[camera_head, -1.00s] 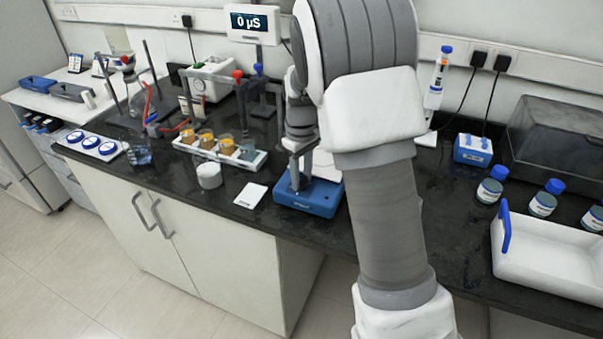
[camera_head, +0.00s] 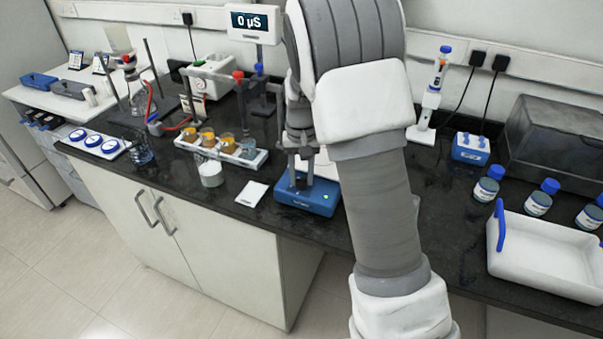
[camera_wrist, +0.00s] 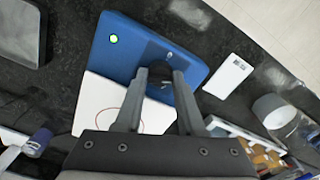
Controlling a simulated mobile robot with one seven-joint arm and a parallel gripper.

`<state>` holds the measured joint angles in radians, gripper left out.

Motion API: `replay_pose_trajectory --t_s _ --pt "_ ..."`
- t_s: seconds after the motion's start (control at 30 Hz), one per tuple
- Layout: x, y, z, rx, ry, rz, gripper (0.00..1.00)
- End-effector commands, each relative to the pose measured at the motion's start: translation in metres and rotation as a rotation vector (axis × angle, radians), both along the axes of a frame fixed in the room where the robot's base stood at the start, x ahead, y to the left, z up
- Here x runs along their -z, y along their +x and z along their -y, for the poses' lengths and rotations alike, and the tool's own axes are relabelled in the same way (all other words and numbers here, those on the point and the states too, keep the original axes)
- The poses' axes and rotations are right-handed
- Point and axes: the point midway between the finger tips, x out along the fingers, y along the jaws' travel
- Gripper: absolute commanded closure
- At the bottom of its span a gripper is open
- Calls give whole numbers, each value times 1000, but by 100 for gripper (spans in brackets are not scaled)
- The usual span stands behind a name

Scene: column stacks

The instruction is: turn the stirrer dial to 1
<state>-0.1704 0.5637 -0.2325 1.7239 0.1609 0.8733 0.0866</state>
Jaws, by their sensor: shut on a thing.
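The stirrer (camera_head: 308,198) is a blue box with a white top plate (camera_wrist: 95,105), standing near the front edge of the dark bench. A green light (camera_wrist: 114,39) glows on its front face. My gripper (camera_head: 299,182) points down over the stirrer's front. In the wrist view my gripper (camera_wrist: 160,74) has its two grey fingers on either side of the dark dial (camera_wrist: 161,87), closed on it. The fingers hide most of the dial, and I cannot read its setting.
A white card (camera_head: 252,194) and a white cup (camera_head: 210,174) are left of the stirrer. Behind them is a rack (camera_head: 258,160) of amber-filled vessels. A white tray (camera_head: 545,250), several blue-capped bottles and a blue block (camera_head: 471,150) stand to the right.

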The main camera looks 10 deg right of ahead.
Motion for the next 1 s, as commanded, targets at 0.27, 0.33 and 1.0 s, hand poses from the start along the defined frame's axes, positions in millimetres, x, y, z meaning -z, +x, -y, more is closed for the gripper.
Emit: replay_pose_trajectory --t_s 0.27,0.33,1.0 --pt "-1 1 0 58 0 3 100" --pt "-1 1 0 61 0 3 100" --pt "0 0 0 62 1 2 49"
